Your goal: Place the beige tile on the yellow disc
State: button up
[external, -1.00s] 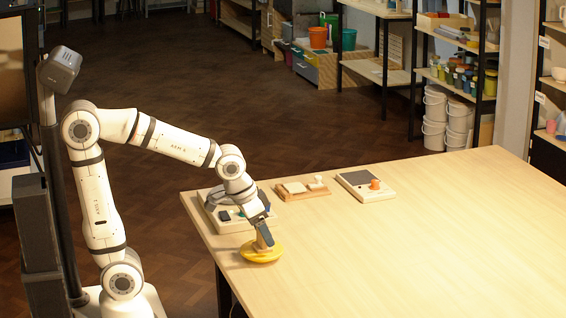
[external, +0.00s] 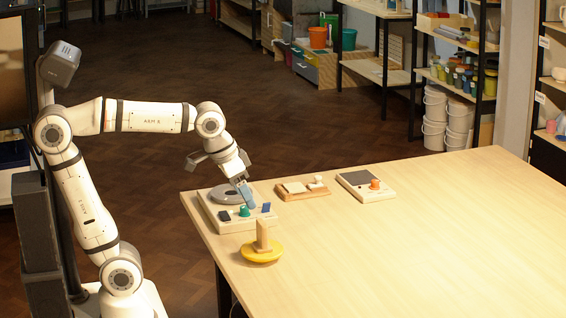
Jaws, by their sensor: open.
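The beige tile (external: 263,234) stands upright on the yellow disc (external: 260,254), near the table's left front edge. Its lower end touches the top of the disc. My gripper (external: 247,197) is raised above and behind the tile, over the white device with the grey round plate. It is apart from the tile and open, with nothing seen between its fingers.
The white device (external: 213,222) with a grey round plate and a green knob is behind the disc. A wooden board (external: 305,194) with small pieces and a dark-topped device (external: 359,181) with an orange knob stand along the back edge. The table's right side (external: 430,235) is clear.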

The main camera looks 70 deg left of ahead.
jog(key=s+a+f+g, duration=0.1)
jog(key=s+f, duration=0.3)
jog(key=f, duration=0.2)
jog(key=s+a+f+g, duration=0.1)
jog(key=s+f, duration=0.2)
jog(key=f, duration=0.4)
jog(key=shift+s+a+f, duration=0.25)
jog(key=shift+s, duration=0.15)
jog(key=shift+r, duration=0.1)
jog(key=p+v, duration=0.4)
jog(key=v, duration=0.1)
jog(key=shift+w+p, duration=0.35)
jog(key=shift+p, duration=0.05)
